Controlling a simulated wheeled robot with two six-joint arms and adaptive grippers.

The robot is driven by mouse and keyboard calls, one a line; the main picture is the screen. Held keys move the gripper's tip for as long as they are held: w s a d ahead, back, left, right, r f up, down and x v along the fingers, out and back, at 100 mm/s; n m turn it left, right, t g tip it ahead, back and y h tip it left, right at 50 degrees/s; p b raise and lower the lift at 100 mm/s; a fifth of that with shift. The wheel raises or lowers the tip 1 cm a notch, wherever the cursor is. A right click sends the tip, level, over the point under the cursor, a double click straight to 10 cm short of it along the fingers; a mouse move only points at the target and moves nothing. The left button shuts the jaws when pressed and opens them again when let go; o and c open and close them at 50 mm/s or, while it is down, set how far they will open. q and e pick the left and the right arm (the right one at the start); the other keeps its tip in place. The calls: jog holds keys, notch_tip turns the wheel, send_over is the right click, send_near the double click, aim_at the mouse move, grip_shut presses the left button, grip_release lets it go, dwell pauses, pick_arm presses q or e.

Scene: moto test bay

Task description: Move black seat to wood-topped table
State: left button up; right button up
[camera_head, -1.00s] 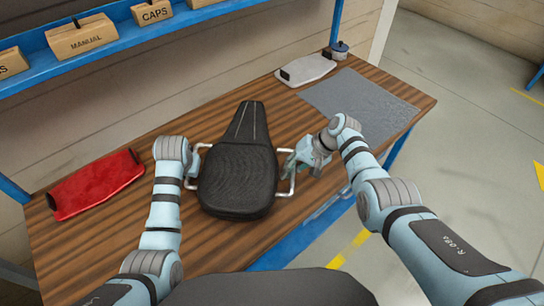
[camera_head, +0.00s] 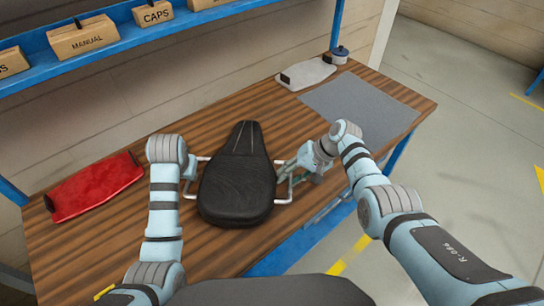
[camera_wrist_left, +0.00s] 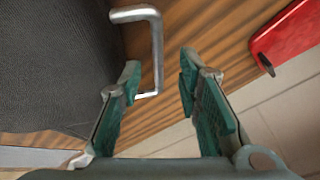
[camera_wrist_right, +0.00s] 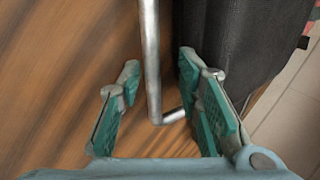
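The black seat (camera_head: 237,185) lies on the wood-topped table (camera_head: 110,215), its narrow end towards the wall. It has a metal handle on each side. My left gripper (camera_wrist_left: 160,80) is open, with the end of the left handle (camera_wrist_left: 152,45) between its fingers; the arm mostly hides this gripper in the head view. My right gripper (camera_head: 287,172) is at the right handle. In the right wrist view its fingers (camera_wrist_right: 160,65) are apart, with the handle bar (camera_wrist_right: 151,60) between them. Whether any finger touches a handle is unclear.
A red panel (camera_head: 95,187) lies left of the seat. A grey mat (camera_head: 362,105), a light grey panel (camera_head: 306,73) and a small round container (camera_head: 340,54) are at the right end. A blue shelf (camera_head: 125,38) with boxes is above the table's back. Table behind the seat is bare.

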jog(key=shift+r, duration=0.1)
pick_arm(q)
jog(key=v, duration=0.3)
jog(key=shift+s+r, duration=0.15)
jog(key=shift+r, duration=0.15)
pick_arm(e)
jog(key=v, duration=1.2)
